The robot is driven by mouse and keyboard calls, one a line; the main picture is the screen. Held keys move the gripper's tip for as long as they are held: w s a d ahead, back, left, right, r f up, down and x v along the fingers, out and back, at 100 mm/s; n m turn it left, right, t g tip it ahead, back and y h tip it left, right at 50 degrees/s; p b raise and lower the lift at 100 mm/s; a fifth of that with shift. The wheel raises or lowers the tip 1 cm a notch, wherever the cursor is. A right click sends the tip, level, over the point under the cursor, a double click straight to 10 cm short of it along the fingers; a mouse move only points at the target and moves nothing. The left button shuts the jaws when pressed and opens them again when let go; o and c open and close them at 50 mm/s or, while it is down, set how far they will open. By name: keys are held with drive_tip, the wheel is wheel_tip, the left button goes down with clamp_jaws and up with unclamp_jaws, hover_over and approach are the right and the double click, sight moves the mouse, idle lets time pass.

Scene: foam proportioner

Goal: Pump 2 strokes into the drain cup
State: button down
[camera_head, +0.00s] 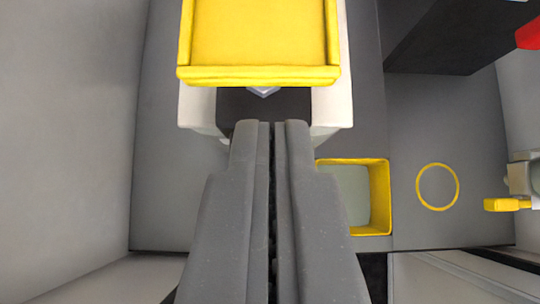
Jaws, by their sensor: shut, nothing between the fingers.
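My gripper (266,128) is shut and empty in the middle of the view, pointing away from the camera. Just beyond its tips is a white-sided unit (332,108) with a dark recess, and a wide yellow tray-like part (260,75) sits over it at the top. A small pale grey piece shows below the yellow edge. An open square container with yellow walls (380,198) and a pale inside stands right of my gripper, partly hidden by it. I cannot tell which of these is the pump or the drain cup.
A yellow ring (437,187) is on the grey surface (460,120), with bare surface around it. A pale fitting (522,178) with a yellow handle (507,204) is at the right edge. A dark block (450,40) and a red part (530,33) are upper right.

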sight(244, 5)
drive_tip(key=r, duration=0.1)
drive_tip(key=a+r, duration=0.1)
drive_tip(key=r, duration=0.1)
drive_tip(key=r+p, duration=0.1)
drive_tip(key=shift+a+r, duration=0.3)
drive_tip(key=shift+r, duration=0.05)
drive_tip(key=shift+w, duration=0.1)
drive_tip(key=shift+p+x, duration=1)
drive_tip(key=shift+x, duration=4)
drive_tip(key=shift+f, duration=0.1)
